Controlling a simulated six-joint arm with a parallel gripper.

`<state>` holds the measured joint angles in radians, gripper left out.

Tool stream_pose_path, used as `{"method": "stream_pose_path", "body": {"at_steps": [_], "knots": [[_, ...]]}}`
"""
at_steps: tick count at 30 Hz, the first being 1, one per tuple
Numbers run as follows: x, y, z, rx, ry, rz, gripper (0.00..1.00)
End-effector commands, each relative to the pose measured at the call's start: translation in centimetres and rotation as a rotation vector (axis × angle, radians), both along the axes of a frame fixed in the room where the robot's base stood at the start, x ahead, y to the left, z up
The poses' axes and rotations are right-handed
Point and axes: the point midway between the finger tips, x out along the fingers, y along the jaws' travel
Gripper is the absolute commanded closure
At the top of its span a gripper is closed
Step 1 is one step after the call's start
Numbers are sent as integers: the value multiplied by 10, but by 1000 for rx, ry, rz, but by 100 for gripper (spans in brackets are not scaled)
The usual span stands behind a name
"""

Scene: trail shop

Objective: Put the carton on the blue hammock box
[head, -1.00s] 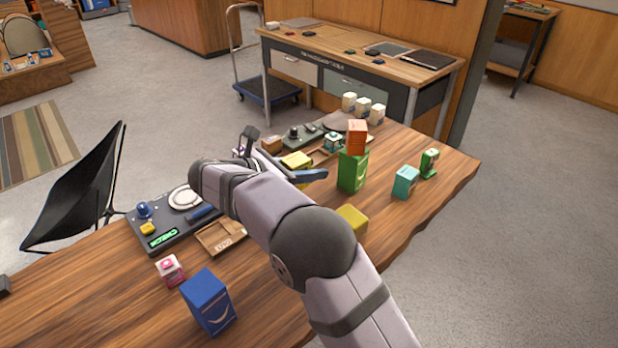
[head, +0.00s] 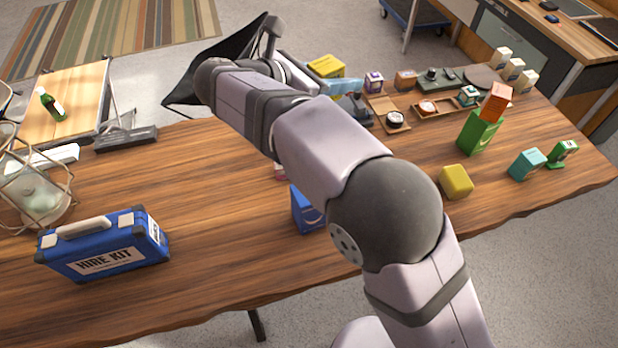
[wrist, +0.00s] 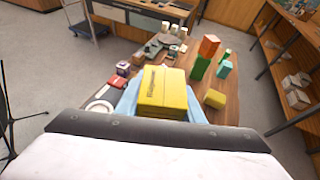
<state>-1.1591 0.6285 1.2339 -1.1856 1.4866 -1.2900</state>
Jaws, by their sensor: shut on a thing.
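The yellow carton (head: 326,66) is held in my gripper (head: 345,86), raised at the far side of the table in the head view. In the wrist view the carton (wrist: 163,90) sits between the light blue fingers of my gripper (wrist: 165,106), with dark print on one face. The blue hammock box (head: 304,214) stands on the near part of the table, well nearer than the carton. My arm hides its right side and part of its top. It does not show in the wrist view.
A blue hire kit case (head: 104,246) stands at left, near a lantern (head: 40,195). A yellow block (head: 455,181), a green box (head: 478,134) with an orange box (head: 495,102) on top, and a teal box (head: 527,163) stand at right. The table's left-middle (head: 215,175) is bare.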

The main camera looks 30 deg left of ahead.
Motion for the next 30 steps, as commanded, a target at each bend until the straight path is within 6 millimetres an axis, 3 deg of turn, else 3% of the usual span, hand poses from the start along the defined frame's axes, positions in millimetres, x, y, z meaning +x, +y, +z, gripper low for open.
{"method": "stream_pose_path", "body": {"at_steps": [1, 6, 12, 24, 30], "knots": [[-21, 14, 18, 1, -2, 48, 91], [-82, 37, 40, -1, 0, 170, 91], [-128, 28, 40, -3, 0, 223, 91], [-143, -37, -3, -2, -1, 97, 91], [-144, -41, -1, 0, -1, 46, 91]]}}
